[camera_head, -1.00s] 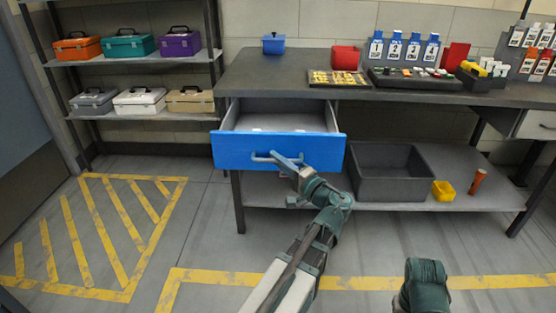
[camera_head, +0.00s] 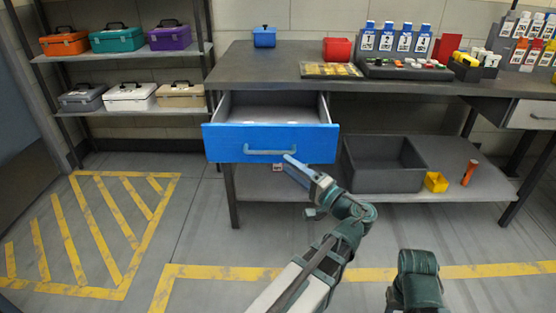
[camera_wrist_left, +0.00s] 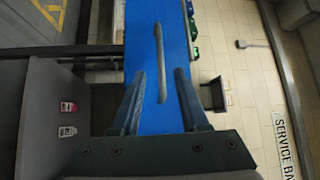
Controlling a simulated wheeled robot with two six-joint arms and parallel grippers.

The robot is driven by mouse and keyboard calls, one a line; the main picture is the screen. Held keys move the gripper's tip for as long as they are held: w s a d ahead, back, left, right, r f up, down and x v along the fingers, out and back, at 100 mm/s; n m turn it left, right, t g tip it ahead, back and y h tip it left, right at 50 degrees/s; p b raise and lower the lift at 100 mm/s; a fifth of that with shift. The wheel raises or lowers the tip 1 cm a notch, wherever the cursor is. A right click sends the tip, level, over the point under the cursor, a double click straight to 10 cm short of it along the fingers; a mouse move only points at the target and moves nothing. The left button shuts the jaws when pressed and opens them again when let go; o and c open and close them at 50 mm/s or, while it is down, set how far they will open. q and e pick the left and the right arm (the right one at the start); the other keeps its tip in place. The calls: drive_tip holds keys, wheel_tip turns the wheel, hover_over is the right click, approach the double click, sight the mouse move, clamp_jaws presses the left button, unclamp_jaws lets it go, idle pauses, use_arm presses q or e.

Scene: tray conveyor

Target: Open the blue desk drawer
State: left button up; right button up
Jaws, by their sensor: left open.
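The blue desk drawer (camera_head: 225,144) stands pulled out from under the left part of the workbench, and its grey inside shows from above. Its bar handle (camera_head: 270,151) is on the blue front. My left gripper (camera_head: 289,161) is open and empty, just in front of the drawer by the handle's right end. In the left wrist view the blue front (camera_wrist_left: 148,45) fills the middle. The handle (camera_wrist_left: 158,50) lines up with the gap between the open fingers (camera_wrist_left: 160,73), which do not grip it. My right gripper is out of view; only part of that arm shows.
The dark workbench (camera_head: 250,68) carries a blue pot (camera_head: 264,37), a red bin (camera_head: 337,48) and a tray of yellow items (camera_head: 331,70). The floor left of the bench is clear.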

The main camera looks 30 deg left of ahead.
use_arm(q)
drive_tip(key=shift+v, duration=2.7)
drive_tip(key=s+d+f+m+g+h+p, duration=0.1)
drive_tip(key=s+d+f+g+h+p, duration=0.2)
drive_tip(key=f+h, duration=0.75)
drive_tip(key=s+d+f+m+g+h+p, duration=0.1)
drive_tip(key=s+d+f+h, duration=0.3)
drive_tip(key=d, duration=0.4)
drive_tip(key=s+d+f+g+h+p, duration=0.1)
drive_tip(key=s+d+f+h, duration=0.2)
drive_tip(key=d+f, duration=0.35)
wheel_tip(320, 180, up, 39)
drive_tip(key=s+d+p, duration=0.1)
drive_tip(key=d+p, duration=0.2)
drive_tip(key=p, duration=3.4)
drive_tip(key=shift+r+p, duration=0.2)
drive_tip(key=shift+p, duration=0.1)
